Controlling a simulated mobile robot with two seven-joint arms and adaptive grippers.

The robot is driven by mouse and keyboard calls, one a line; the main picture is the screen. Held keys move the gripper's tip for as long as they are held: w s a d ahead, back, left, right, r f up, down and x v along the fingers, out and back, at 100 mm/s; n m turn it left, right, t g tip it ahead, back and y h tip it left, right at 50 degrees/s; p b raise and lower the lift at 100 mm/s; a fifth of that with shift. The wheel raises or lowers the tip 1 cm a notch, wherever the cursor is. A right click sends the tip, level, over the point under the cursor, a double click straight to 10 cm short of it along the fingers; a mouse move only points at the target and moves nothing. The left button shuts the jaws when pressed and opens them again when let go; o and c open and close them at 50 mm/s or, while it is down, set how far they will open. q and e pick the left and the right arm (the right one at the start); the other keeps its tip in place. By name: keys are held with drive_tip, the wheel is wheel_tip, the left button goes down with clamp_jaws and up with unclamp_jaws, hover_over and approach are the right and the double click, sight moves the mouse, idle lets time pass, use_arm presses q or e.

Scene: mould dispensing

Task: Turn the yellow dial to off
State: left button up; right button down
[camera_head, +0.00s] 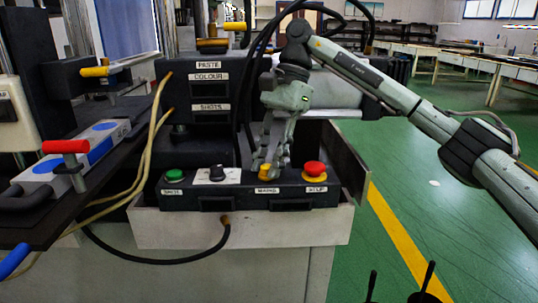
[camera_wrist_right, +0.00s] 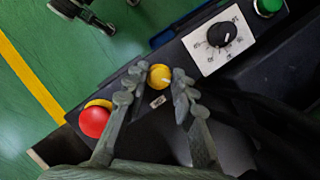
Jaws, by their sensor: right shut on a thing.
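The yellow dial (camera_head: 265,172) sits on the black control panel (camera_head: 240,190), between the black knob and the red button in the head view. In the right wrist view the yellow dial (camera_wrist_right: 160,77) lies between the fingertips, with a light pointer mark on its face. My right gripper (camera_head: 271,168) comes down on the dial from above and is shut on it; it also shows in the right wrist view (camera_wrist_right: 159,83), one finger on each side of the dial. Part of the dial is hidden by the fingers in the head view. My left gripper is not in view.
A red button (camera_head: 314,169) stands close to the right of the dial. A black knob (camera_head: 217,173) on a white plate and a green button (camera_head: 175,175) are to its left. A red-handled clamp (camera_head: 66,147) is at the far left. Green floor (camera_head: 450,220) lies open at right.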

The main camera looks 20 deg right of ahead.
idle(0.4)
drive_tip(key=c, duration=1.3)
unclamp_jaws()
drive_tip(key=shift+o, duration=0.2)
drive_tip(key=v, duration=1.2)
drive_tip(key=shift+a, duration=0.1)
